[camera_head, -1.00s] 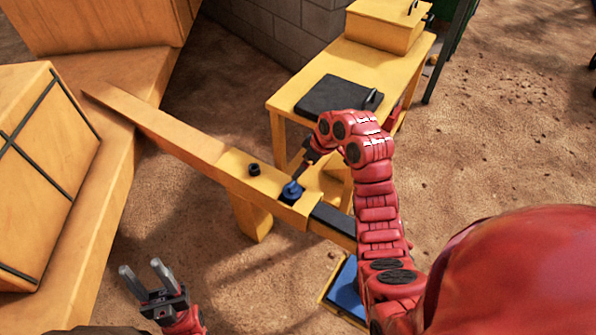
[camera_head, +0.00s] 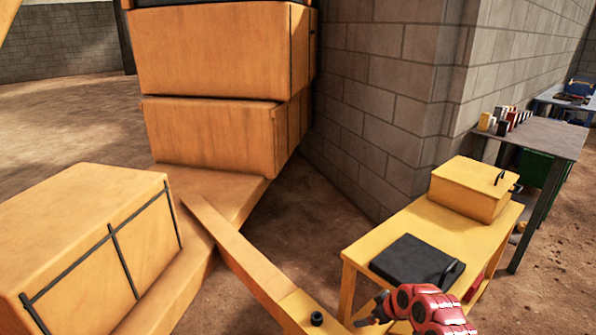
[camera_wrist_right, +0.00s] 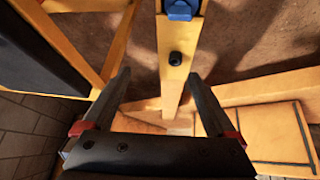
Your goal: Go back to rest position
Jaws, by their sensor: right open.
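My right arm (camera_head: 428,306) comes in at the bottom right of the head view, its red links bent in front of the yellow table. In the right wrist view my right gripper (camera_wrist_right: 162,84) is open, its two dark fingers apart with nothing between them. Beyond the fingers lies the yellow beam (camera_wrist_right: 172,88), with a black knob (camera_wrist_right: 176,58) and a blue part (camera_wrist_right: 181,10) on it. The black knob also shows at the bottom of the head view (camera_head: 317,318). My left gripper is in neither view now.
A yellow table (camera_head: 398,222) with a black lid (camera_head: 415,262) and a yellow box (camera_head: 472,190) stands at the right. Large yellow machine blocks (camera_head: 208,140) and a grey block wall (camera_head: 385,100) stand behind. A grey table (camera_head: 545,137) is farther back.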

